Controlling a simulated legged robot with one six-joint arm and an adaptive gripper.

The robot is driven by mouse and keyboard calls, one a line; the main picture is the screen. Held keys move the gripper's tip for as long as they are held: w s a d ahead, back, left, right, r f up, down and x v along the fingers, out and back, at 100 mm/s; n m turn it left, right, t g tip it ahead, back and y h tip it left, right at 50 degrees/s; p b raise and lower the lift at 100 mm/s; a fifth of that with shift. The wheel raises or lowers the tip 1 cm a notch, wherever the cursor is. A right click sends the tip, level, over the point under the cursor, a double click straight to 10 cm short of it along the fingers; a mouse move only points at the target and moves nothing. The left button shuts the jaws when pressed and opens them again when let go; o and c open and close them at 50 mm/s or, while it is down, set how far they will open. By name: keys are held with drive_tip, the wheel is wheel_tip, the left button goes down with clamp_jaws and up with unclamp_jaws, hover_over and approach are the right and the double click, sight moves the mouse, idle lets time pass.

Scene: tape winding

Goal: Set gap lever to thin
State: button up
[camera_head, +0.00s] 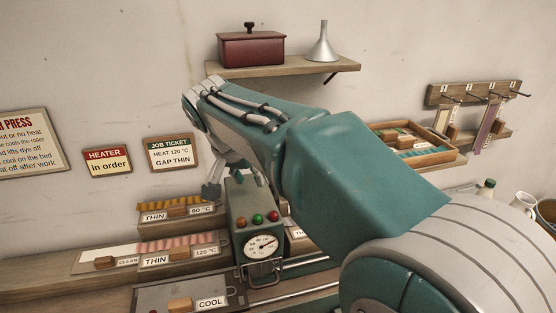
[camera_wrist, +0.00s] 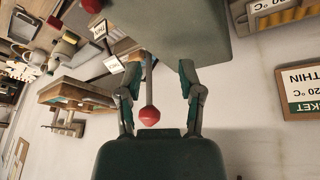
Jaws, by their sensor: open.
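In the wrist view a lever rod with a red knob (camera_wrist: 149,115) comes off the grey-green press housing (camera_wrist: 180,25). I take it for the gap lever. My gripper (camera_wrist: 158,78) is open, with one finger on each side of the rod, and neither finger visibly touches it. The knob shows close to my palm. In the head view my gripper (camera_head: 237,187) hangs at the top of the press (camera_head: 240,203), just behind its lamps and dial. The lever is hidden there. A job ticket (camera_head: 172,154) on the wall reads heat 120 °C, gap thin.
A second red knob (camera_wrist: 92,5) shows at the wrist view's top edge. In the head view, sample racks (camera_head: 180,210) stand left of the press. A shelf (camera_head: 285,67) with a red box (camera_head: 250,48) and funnel (camera_head: 322,45) is above my arm. A tray (camera_head: 412,145) is at right.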

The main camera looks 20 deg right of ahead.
drive_tip(key=w+d, duration=0.6)
drive_tip(key=d, duration=0.1)
drive_tip(key=shift+w, duration=0.15)
drive_tip(key=shift+w+f, duration=0.1)
drive_tip(key=shift+f, duration=0.45)
drive_tip(key=shift+a, duration=0.25)
drive_tip(key=c, duration=0.6)
drive_tip(key=shift+d, duration=0.1)
clamp_jaws()
